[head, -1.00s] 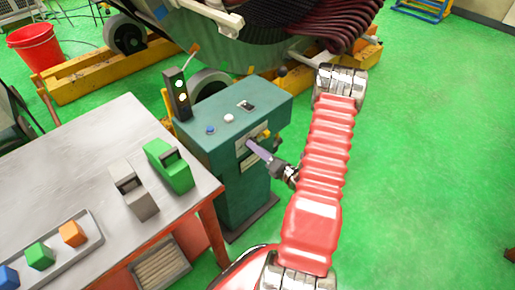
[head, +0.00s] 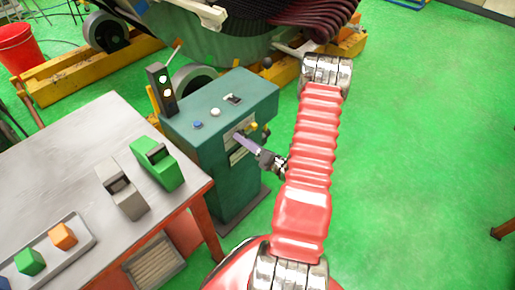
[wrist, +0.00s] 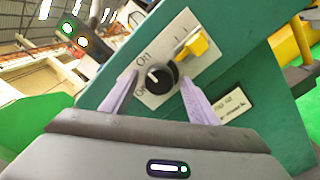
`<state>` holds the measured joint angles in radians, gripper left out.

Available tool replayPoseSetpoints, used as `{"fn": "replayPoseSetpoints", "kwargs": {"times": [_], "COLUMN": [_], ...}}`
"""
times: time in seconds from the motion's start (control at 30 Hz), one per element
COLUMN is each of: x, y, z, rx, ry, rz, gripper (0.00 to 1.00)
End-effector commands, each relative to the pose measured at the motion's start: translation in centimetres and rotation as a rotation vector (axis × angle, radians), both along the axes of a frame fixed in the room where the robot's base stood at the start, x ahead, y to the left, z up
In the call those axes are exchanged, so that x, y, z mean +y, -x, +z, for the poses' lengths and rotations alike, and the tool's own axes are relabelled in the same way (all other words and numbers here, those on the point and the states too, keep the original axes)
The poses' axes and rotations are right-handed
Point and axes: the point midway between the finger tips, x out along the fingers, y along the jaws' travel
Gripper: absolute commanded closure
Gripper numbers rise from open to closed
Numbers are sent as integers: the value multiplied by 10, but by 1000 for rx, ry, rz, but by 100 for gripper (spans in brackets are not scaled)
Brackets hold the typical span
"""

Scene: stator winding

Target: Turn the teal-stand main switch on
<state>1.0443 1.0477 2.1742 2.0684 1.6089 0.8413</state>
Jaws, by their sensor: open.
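The teal stand (head: 212,102) stands right of the table in the head view. Its front carries a white plate with a black rotary switch knob (wrist: 163,80), seen in the wrist view. The knob has a white pointer mark on its upper left, near the "On" lettering; its exact setting is hard to read. A yellow part (wrist: 193,43) sits right of the knob. My gripper (head: 237,138) is at the stand's front. In the wrist view its two purple fingers (wrist: 160,77) are open, one on each side of the knob; contact cannot be told.
A table (head: 60,150) with a green block (head: 157,165), a grey block (head: 122,190) and a tray of coloured cubes stands at left. A signal light (head: 161,90) rises behind the stand. Yellow beams and a large machine lie behind.

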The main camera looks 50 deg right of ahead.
Motion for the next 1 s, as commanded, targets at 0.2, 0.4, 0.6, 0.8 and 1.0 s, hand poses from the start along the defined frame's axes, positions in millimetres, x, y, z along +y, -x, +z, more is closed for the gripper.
{"fn": "replayPoseSetpoints", "kwargs": {"times": [0.2, 0.4, 0.6, 0.8, 1.0], "x": [-1, -2, -3, -4, -4], "y": [18, 43, 68, 91, 113], "z": [0, -1, -1, -1, -1], "rx": [1, 1, 1, 1, 1], "ry": [-2, -2, -1, -2, -1], "rz": [-3, -4, -4, -4, -4], "gripper": [45, 45, 45, 45, 45]}}
